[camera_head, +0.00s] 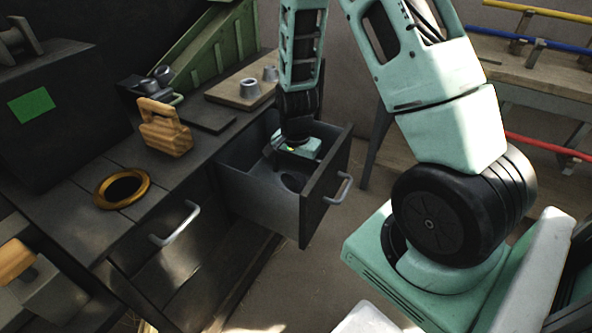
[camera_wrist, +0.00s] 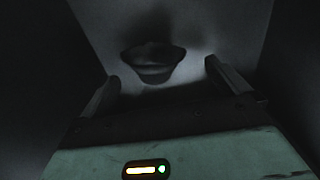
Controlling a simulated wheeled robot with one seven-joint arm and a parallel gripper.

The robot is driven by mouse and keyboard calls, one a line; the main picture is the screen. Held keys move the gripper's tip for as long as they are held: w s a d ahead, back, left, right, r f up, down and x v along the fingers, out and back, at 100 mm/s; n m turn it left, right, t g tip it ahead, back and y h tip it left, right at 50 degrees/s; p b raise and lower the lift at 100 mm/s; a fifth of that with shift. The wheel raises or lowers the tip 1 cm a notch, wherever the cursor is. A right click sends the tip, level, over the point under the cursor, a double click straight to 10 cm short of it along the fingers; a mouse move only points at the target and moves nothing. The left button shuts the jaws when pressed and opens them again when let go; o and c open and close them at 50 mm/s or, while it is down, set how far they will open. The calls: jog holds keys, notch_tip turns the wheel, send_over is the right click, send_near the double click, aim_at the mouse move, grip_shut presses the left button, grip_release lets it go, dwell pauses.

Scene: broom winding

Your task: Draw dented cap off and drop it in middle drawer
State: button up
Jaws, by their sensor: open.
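My gripper (camera_head: 290,157) reaches down into an open grey drawer (camera_head: 325,190); its fingers are partly hidden by its own body in the head view. In the wrist view the two fingers of my gripper (camera_wrist: 160,76) stand wide apart with nothing clamped between them. A dark, uneven, cap-like piece (camera_wrist: 152,66) lies beyond the fingertips, apart from both, near a pale inner surface of the drawer. The wrist view is too dim to make out its dents. A dark round shape (camera_head: 291,182) shows on the drawer floor in the head view.
Two small grey cups (camera_head: 250,87) stand on a wooden board at the back of the bench. A yellow-orange block with a handle (camera_head: 163,128) and a brass ring (camera_head: 122,187) sit on the bench top. A shut drawer's handle (camera_head: 177,225) juts out to the left.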

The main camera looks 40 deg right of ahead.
jog(key=shift+r+p, duration=2.25)
jog(key=shift+r, duration=0.2)
notch_tip(320, 180, up, 12)
jog(key=p, duration=1.1)
jog(key=s+a+r+n+y, duration=0.1)
jog(key=s+a+r+n, duration=0.1)
jog(key=a+r+n, duration=0.45)
jog(key=s+a+r+n, duration=0.2)
jog(key=a+r+n, duration=0.15)
jog(key=a, duration=0.65)
jog(key=s+a+r+n, duration=0.4)
jog(key=s+n, duration=0.2)
jog(key=s, duration=0.1)
jog(key=s+a+r+n, duration=0.4)
jog(key=s+n, duration=0.1)
jog(key=s, duration=0.2)
jog(key=shift+s+a+r+n, duration=0.2)
jog(key=shift+s+a+n, duration=0.15)
jog(key=shift+s+n, duration=0.05)
